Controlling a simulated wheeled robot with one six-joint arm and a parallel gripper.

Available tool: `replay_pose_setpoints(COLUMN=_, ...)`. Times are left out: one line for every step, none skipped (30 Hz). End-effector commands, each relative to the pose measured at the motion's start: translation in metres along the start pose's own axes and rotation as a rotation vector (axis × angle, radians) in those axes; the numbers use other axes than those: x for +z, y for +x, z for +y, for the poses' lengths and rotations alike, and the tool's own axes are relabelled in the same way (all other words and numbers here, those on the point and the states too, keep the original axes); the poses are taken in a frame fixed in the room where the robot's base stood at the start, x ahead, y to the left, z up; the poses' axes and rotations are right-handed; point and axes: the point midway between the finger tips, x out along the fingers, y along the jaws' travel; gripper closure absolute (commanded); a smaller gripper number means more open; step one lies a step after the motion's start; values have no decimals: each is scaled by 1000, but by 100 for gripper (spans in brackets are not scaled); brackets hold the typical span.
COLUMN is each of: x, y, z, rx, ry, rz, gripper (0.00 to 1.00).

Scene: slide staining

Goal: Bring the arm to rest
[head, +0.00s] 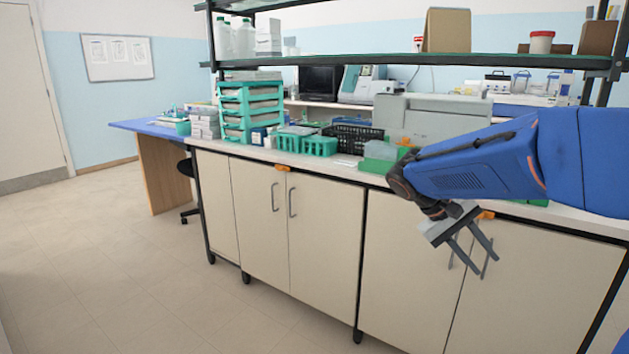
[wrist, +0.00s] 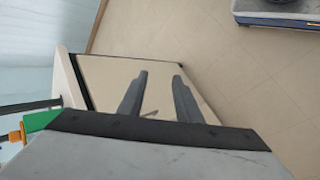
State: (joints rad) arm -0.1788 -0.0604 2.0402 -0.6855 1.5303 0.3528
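My blue arm reaches in from the right in the head view, in front of the lab bench. My gripper (head: 474,263) hangs in front of the cream cabinet doors, below the worktop, pointing down and to the right. Its two fingers are apart with nothing between them. In the wrist view my gripper (wrist: 160,80) also shows two spread fingers, with a cabinet face and floor beyond them.
The worktop (head: 345,173) holds green baskets (head: 320,146), a black basket (head: 352,138), a teal drawer rack (head: 250,108) and instruments. A shelf (head: 370,60) runs above. Cabinet doors (head: 322,245) with handles stand close behind my gripper. The floor (head: 110,250) at left is clear.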

Motion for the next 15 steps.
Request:
replay_pose_setpoints(x=14, y=3, z=-1, rx=-38, ry=2, rz=16, gripper=69)
replay_pose_setpoints(x=21, y=5, z=-3, rx=-62, ry=0, rz=26, gripper=69)
replay_pose_setpoints(x=30, y=7, z=-6, rx=-93, ry=0, rz=39, gripper=69)
replay_pose_setpoints(x=37, y=9, z=-8, rx=-117, ry=0, rz=50, gripper=69)
replay_pose_setpoints(x=44, y=11, z=-11, rx=-140, ry=-1, rz=60, gripper=69)
replay_pose_setpoints(x=53, y=13, z=-14, rx=-170, ry=0, rz=75, gripper=69)
replay_pose_setpoints(x=60, y=14, z=-17, rx=-194, ry=1, rz=88, gripper=69)
replay_pose_setpoints(x=66, y=16, z=-20, rx=-215, ry=0, rz=100, gripper=69)
replay_pose_setpoints(x=74, y=17, z=-24, rx=-245, ry=3, rz=117, gripper=69)
replay_pose_setpoints(x=81, y=19, z=-27, rx=-267, ry=4, rz=129, gripper=69)
replay_pose_setpoints(x=87, y=20, z=-30, rx=-288, ry=5, rz=142, gripper=69)
replay_pose_setpoints(x=95, y=21, z=-35, rx=-317, ry=9, rz=159, gripper=69)
replay_pose_setpoints(x=101, y=22, z=-38, rx=-338, ry=11, rz=175, gripper=69)
replay_pose_setpoints(x=106, y=23, z=-42, rx=-358, ry=13, rz=188, gripper=69)
replay_pose_setpoints(x=114, y=24, z=-47, rx=-386, ry=17, rz=208, gripper=69)
